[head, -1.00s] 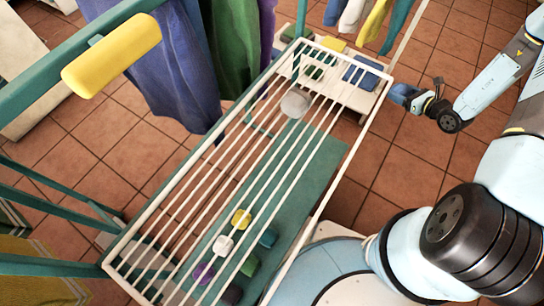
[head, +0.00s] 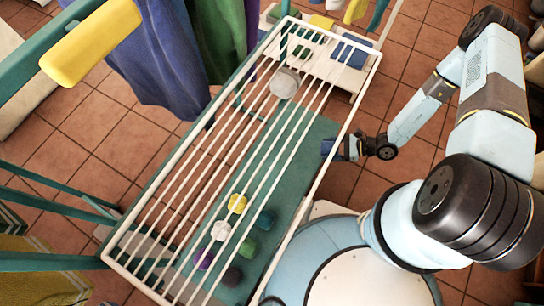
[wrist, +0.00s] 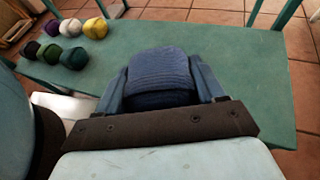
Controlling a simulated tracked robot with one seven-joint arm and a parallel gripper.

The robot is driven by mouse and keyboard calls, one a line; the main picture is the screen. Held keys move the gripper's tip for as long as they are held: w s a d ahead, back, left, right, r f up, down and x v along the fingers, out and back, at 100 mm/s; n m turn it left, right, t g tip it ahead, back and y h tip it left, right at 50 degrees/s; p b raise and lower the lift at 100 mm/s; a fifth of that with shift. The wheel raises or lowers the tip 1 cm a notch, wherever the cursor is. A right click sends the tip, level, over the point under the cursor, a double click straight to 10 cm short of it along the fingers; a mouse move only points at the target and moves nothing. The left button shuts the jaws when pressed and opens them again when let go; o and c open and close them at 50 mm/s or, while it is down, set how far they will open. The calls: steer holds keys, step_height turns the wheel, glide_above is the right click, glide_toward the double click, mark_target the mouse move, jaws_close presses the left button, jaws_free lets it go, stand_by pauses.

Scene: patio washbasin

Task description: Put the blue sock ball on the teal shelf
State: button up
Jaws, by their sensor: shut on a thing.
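The blue sock ball (head: 328,148) is dark blue with a ribbed knit, and it fills the space between my jaws in the wrist view (wrist: 160,75). My gripper (head: 338,149) is shut on it, one finger on each side. The teal shelf (head: 298,150) is a long flat board under the white rack bars. In the head view the ball is at the shelf's right edge. In the wrist view the shelf (wrist: 255,80) spreads behind and beside the ball. I cannot tell whether the ball touches the shelf; its underside is hidden.
Several other sock balls, including a yellow one (head: 237,204) and a white one (head: 220,231), sit together at the shelf's near end. White rack bars (head: 318,185) run above the shelf. A grey round thing (head: 285,83) is at the rack's far part. The shelf's middle is clear.

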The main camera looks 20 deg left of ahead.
steer(key=w+a+f, duration=0.4)
steer(key=w+a, duration=0.2)
steer(key=w, duration=0.2)
glide_above(313, 137)
step_height(313, 137, down, 6)
steer(key=shift+s+d+r, duration=0.15)
steer(key=shift+f, duration=1.7)
steer(key=o, duration=1)
steer(key=shift+o, duration=0.2)
